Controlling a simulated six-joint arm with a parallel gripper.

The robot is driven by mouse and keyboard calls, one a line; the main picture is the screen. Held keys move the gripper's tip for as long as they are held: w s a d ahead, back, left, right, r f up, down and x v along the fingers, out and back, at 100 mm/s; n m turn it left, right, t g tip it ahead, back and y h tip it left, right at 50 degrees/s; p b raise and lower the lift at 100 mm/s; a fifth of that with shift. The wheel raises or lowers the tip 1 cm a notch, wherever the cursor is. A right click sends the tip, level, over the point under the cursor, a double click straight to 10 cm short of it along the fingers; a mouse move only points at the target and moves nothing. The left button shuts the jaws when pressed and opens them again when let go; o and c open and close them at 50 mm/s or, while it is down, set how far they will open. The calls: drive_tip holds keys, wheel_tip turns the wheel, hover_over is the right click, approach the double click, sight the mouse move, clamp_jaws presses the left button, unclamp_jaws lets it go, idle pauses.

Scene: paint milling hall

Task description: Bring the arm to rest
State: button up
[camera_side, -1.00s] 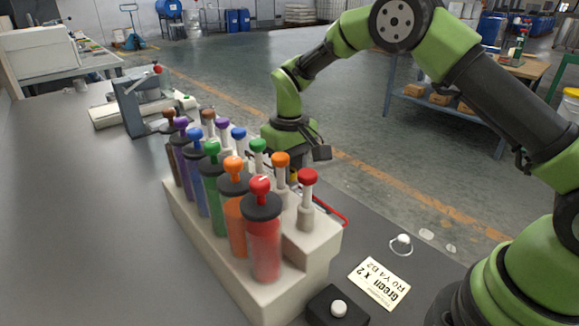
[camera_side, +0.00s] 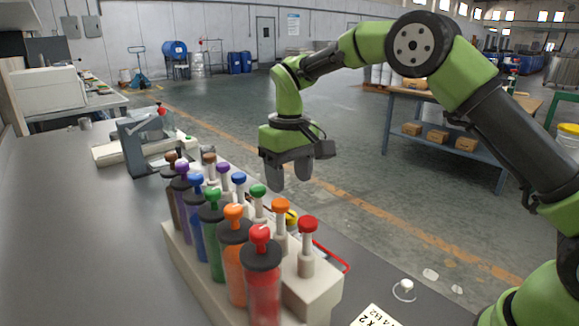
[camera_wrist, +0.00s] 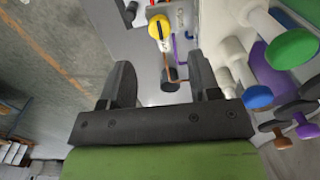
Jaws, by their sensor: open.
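My gripper (camera_side: 289,184) hangs from my green arm above the far side of the rack in the side view, its fingers pointing down. In the wrist view my gripper (camera_wrist: 166,82) shows two dark fingers spread apart with nothing held between them. Below the fingers, the dark bench top and a yellow-and-black thing (camera_wrist: 160,30) show, apart from the fingers. The lower part of my arm is cut off at the right edge of the side view.
A pale rack (camera_side: 318,292) holds several coloured capped cylinders and knobbed pegs close to my gripper. A grey press-like device (camera_side: 142,142) stands behind it on the bench. A white card (camera_side: 376,317) lies at the front. The air above the rack is clear.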

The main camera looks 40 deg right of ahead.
drive_tip(key=shift+r, duration=1.05)
drive_tip(key=s+r+m+t+y, duration=0.15)
drive_tip(key=s+r+t, duration=0.25)
drive_tip(key=s+r, duration=0.8)
drive_tip(key=s+f+m+t, duration=0.1)
drive_tip(key=s+m+t, duration=0.1)
drive_tip(key=s, duration=1.1)
drive_tip(key=shift+s+d+f+t, duration=0.3)
drive_tip(key=shift+f+t, duration=0.1)
drive_tip(key=shift+t, duration=0.2)
drive_tip(key=shift+y, duration=0.25)
